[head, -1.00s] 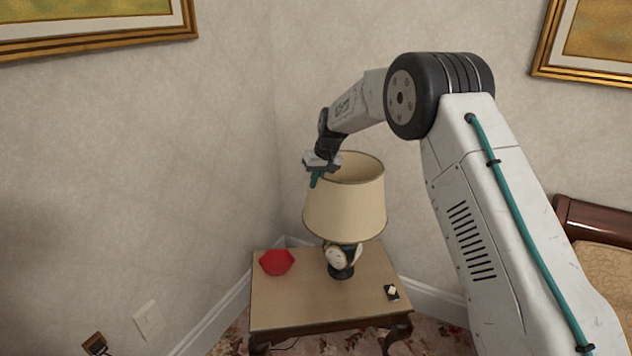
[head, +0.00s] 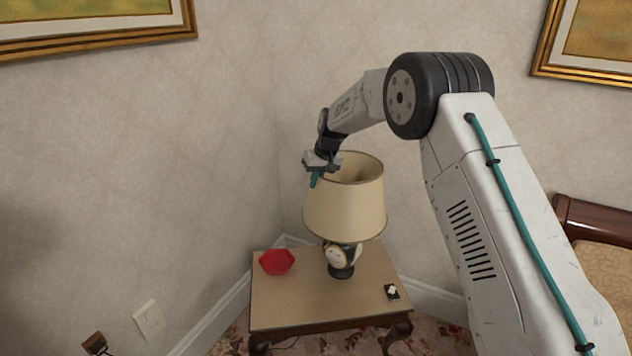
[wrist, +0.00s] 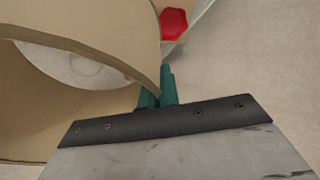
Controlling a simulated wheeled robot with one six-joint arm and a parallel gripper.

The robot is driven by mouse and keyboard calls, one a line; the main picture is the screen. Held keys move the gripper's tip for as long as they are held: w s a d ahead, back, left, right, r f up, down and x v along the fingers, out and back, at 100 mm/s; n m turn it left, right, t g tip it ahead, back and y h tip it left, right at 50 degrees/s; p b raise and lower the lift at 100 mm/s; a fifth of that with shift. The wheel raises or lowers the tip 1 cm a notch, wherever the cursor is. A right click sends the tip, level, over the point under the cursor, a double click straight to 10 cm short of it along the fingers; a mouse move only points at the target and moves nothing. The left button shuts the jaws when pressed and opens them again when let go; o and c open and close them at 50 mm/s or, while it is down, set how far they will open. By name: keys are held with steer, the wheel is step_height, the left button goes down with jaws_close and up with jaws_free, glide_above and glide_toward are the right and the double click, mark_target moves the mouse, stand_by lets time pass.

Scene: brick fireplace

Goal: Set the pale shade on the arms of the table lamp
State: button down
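The pale beige shade (head: 345,208) stands roughly upright over the table lamp (head: 342,262), hiding the lamp's top. The lamp's dark base and pale round face show below the shade's lower rim. I cannot tell whether the shade touches the lamp's arms, which are hidden. My gripper (head: 315,179) is at the shade's upper left rim. In the wrist view the shade (wrist: 90,22) fills the upper left, and its rim runs between the teal fingers (wrist: 158,92), which look shut on its wall.
The lamp stands on a small wooden table (head: 295,310) in the room's corner. A red object (head: 277,262) lies left of the lamp and a small dark item (head: 391,292) lies to its right. Walls stand close behind. A framed picture (head: 575,45) hangs at the upper right.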

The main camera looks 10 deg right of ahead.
steer(key=shift+f, duration=1.1)
stand_by(2.4)
steer(key=c, duration=1.6)
jaws_free()
steer(key=v, duration=0.7)
steer(key=shift+d+r, duration=0.1)
steer(key=shift+r, duration=0.25)
steer(key=o, duration=0.6)
